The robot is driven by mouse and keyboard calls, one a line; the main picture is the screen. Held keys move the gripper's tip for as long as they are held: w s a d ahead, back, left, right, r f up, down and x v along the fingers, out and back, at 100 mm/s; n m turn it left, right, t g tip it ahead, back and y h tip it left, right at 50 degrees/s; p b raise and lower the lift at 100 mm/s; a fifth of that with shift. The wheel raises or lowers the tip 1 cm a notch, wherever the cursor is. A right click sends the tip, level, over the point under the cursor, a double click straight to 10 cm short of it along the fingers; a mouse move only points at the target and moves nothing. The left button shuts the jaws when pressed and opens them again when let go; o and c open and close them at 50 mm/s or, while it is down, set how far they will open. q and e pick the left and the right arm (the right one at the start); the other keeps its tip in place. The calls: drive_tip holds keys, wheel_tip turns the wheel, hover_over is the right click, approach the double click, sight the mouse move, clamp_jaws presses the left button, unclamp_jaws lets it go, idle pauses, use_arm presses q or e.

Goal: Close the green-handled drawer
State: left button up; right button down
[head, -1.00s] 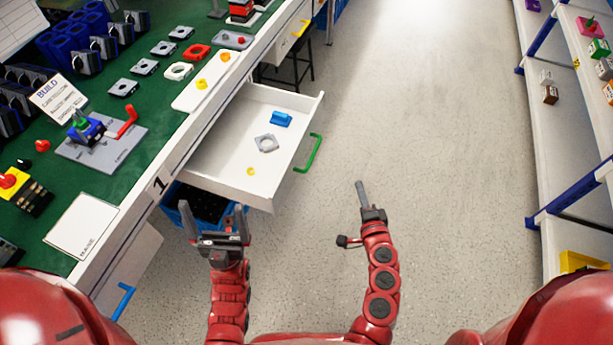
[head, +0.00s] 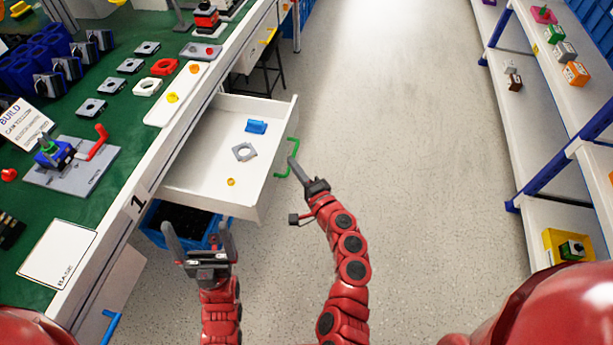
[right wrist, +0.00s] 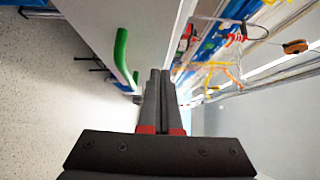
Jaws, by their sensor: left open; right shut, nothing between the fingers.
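The drawer (head: 215,190) with the green handle (head: 286,163) stands pulled out from the bench in the head view. It holds a blue part, a grey ring plate and a small yellow piece. My right gripper (head: 293,163) is shut and empty, its fingertips close beside the handle; I cannot tell whether they touch. In the right wrist view, the green handle (right wrist: 121,55) is just left of the shut fingers (right wrist: 160,90), on the drawer's white front. My left gripper (head: 196,240) is open and empty, in front of the drawer's near side.
A blue bin (head: 185,228) is under the drawer. The green-topped bench (head: 120,150) runs along the left with several parts on it. A lower blue handle (head: 110,325) is at the near left. Shelves (head: 545,150) stand at the right; the floor between is clear.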

drive_tip(key=shift+w+a, duration=0.2)
drive_tip(key=shift+a, duration=0.55)
drive_tip(key=shift+w+a, duration=0.15)
drive_tip(key=shift+a, duration=0.55)
drive_tip(key=w+a+b, duration=0.2)
drive_tip(key=a+b, duration=0.2)
drive_tip(key=a, duration=0.3)
drive_tip(key=w+a+b, duration=0.3)
drive_tip(key=a+b, duration=0.1)
drive_tip(key=a, duration=0.4)
drive_tip(key=w+a+b, duration=0.2)
drive_tip(key=a+b, duration=0.3)
drive_tip(key=a, duration=0.3)
drive_tip(key=shift+w+a+f, duration=0.15)
drive_tip(key=shift+w+f, duration=0.05)
drive_tip(key=shift+w+a+r+b, duration=0.1)
drive_tip(key=shift+w+a+b, duration=0.15)
drive_tip(key=shift+a, duration=0.25)
drive_tip(key=shift+w+a+r+b, duration=0.1)
drive_tip(key=shift+a+b, duration=0.2)
drive_tip(key=shift+a, duration=0.15)
drive_tip(key=shift+a+r, duration=0.15)
drive_tip(key=shift+r, duration=0.05)
